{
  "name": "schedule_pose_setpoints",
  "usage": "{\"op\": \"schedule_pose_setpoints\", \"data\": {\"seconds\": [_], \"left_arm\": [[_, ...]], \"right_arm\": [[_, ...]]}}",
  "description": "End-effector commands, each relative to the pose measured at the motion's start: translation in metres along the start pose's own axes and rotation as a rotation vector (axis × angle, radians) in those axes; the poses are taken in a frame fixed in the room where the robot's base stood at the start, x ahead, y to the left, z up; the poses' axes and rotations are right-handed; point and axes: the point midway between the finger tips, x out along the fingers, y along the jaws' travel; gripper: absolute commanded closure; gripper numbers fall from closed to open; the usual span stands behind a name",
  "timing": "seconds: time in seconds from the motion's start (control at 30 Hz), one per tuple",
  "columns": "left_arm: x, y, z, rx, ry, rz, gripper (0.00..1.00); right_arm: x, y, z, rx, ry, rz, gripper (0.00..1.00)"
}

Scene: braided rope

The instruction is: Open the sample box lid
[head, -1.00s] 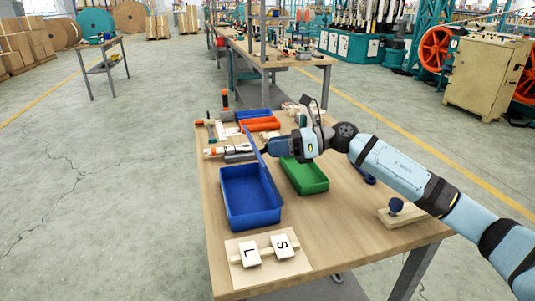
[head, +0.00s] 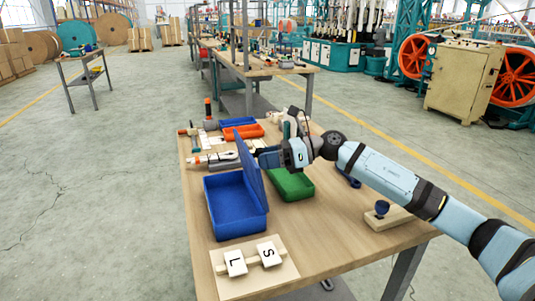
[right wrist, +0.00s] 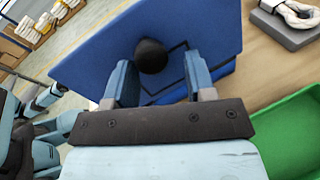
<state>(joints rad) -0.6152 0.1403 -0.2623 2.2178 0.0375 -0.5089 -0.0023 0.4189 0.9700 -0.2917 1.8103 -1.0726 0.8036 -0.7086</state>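The blue sample box (head: 232,212) stands on the near left part of the table, with its inside visible and looking empty. Its blue lid (head: 255,178) stands raised along the box's right edge, roughly upright. In the right wrist view the lid (right wrist: 90,62) fills the top, with a round black knob (right wrist: 151,55) on its outer face. My right gripper (head: 258,158) is at the lid's outer side. In the right wrist view the fingers (right wrist: 158,76) stand on either side of the knob, apart, with gaps visible. My left gripper is not in view.
A green tray (head: 294,188) sits just right of the lid, under my right wrist. An orange tray (head: 243,132) and tools lie behind. A board with tiles marked L and S (head: 256,282) is in front. A block with a blue knob (head: 388,217) is at right.

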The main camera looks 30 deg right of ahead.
Motion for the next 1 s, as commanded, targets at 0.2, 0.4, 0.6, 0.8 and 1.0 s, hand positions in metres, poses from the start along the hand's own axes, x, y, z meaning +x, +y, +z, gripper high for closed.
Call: {"op": "schedule_pose_setpoints", "data": {"seconds": [0.2, 0.4, 0.6, 0.8, 1.0], "left_arm": [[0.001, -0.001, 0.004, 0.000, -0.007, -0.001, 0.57], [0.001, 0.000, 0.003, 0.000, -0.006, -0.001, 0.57], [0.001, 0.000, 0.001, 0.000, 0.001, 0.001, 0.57], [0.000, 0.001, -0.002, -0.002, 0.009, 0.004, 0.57], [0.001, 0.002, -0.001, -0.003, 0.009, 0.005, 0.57]], "right_arm": [[-0.001, 0.001, 0.005, -0.006, -0.007, 0.001, 0.46], [-0.009, 0.001, 0.006, -0.005, -0.009, 0.000, 0.46], [-0.047, 0.000, 0.003, -0.003, -0.005, -0.003, 0.46], [-0.091, 0.000, 0.002, -0.002, -0.004, -0.001, 0.46], [-0.122, 0.000, 0.002, -0.003, -0.006, -0.001, 0.46]]}}
